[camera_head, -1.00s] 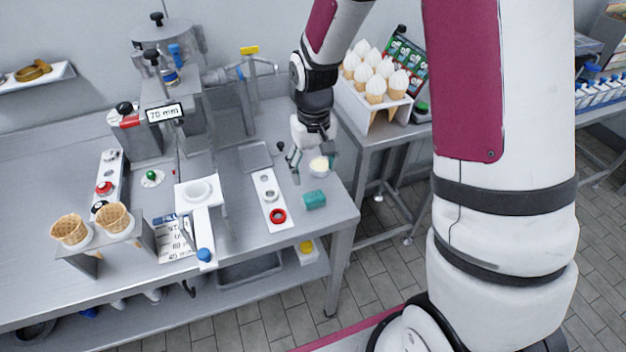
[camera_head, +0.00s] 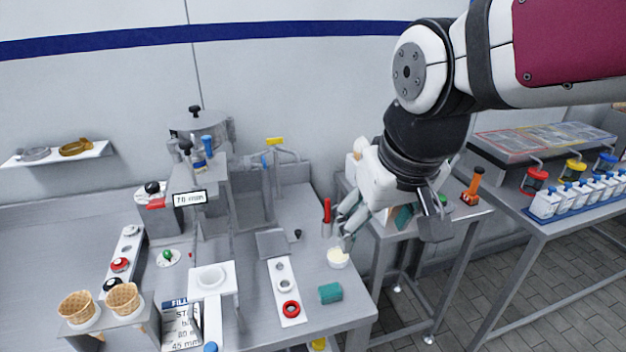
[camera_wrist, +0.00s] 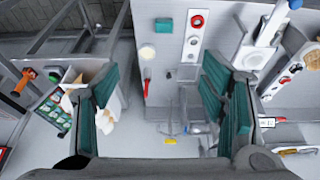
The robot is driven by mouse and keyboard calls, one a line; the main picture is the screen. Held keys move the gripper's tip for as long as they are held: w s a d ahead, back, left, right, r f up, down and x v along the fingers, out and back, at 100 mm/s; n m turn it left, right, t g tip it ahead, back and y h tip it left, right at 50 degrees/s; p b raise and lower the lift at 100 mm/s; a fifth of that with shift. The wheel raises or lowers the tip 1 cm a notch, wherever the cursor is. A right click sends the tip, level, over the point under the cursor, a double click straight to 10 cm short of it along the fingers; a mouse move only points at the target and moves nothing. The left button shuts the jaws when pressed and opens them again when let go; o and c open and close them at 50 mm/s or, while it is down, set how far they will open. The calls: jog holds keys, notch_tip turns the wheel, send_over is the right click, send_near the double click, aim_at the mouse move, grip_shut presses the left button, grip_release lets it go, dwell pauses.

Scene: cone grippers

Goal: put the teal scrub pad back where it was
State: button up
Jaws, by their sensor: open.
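The teal scrub pad (camera_head: 330,292) lies on the steel worktable (camera_head: 345,318), near its right edge. It sits right of the white strip with the red ring and in front of the small cream-filled dish (camera_head: 338,258). In the wrist view the pad (camera_wrist: 163,24) shows at the top, beyond my fingers and clear of them. My gripper (camera_wrist: 165,95) is open, its two teal-lined fingers wide apart with nothing between them. In the head view my gripper (camera_head: 390,226) hangs to the right of the pad, over the table's right side and the cone stand.
The white strip (camera_head: 284,282) holds a red ring (camera_head: 291,309). A red-handled tool (camera_head: 327,211) stands behind the dish. Two waffle cones (camera_head: 123,299) stand in a holder at left. A side table with bottles (camera_head: 575,197) is at right.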

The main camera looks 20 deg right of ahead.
jog(key=s+r+t, duration=0.1)
jog(key=s+r, duration=0.1)
jog(key=s, duration=0.4)
jog(key=shift+s, duration=0.15)
jog(key=shift+a, duration=0.1)
dwell(0.7)
